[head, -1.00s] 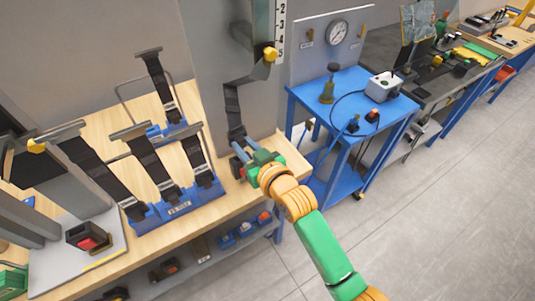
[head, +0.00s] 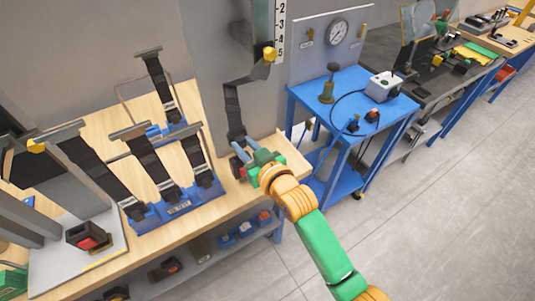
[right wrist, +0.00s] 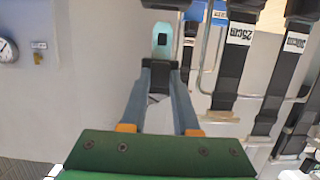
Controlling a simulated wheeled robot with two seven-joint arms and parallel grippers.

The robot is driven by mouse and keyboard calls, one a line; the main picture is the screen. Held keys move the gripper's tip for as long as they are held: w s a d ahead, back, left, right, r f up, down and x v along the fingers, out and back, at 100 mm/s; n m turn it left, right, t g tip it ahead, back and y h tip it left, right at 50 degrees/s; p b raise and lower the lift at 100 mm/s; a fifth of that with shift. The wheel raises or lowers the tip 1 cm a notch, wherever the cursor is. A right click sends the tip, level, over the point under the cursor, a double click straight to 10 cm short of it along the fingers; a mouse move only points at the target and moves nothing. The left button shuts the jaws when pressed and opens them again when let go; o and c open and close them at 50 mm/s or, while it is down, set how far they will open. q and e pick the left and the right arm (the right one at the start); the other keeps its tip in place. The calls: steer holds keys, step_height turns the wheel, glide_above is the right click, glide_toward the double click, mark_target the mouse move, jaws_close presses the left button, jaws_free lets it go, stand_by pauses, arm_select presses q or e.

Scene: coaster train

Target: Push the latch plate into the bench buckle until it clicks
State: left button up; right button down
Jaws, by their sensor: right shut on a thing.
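My right gripper (head: 243,151) is at the bench's right end, in front of the grey post. It is shut on the latch plate (right wrist: 161,40), a pale metal tongue with a dark slot, seen beyond the fingertips in the right wrist view. A black strap (head: 233,107) runs from the post down to the gripper. A small dark and red thing (head: 237,167), which looks like a buckle, sits just below the fingers, partly hidden. I cannot tell whether the plate touches it. My left gripper does not show.
A blue rack (head: 180,208) of black straps stands left of the gripper. A black block with a red button (head: 88,236) is on a grey base at the bench's left. A blue cart (head: 345,100) stands to the right. Open floor lies at the lower right.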

stand_by(0.4)
steer(key=shift+f+b, duration=0.3)
steer(key=shift+f, duration=0.1)
steer(key=shift+f+b, duration=1.85)
steer(key=shift+f, duration=0.8)
steer(key=c, duration=0.6)
jaws_free()
steer(key=shift+r, duration=0.1)
steer(key=v, duration=0.7)
steer(key=shift+s, duration=0.1)
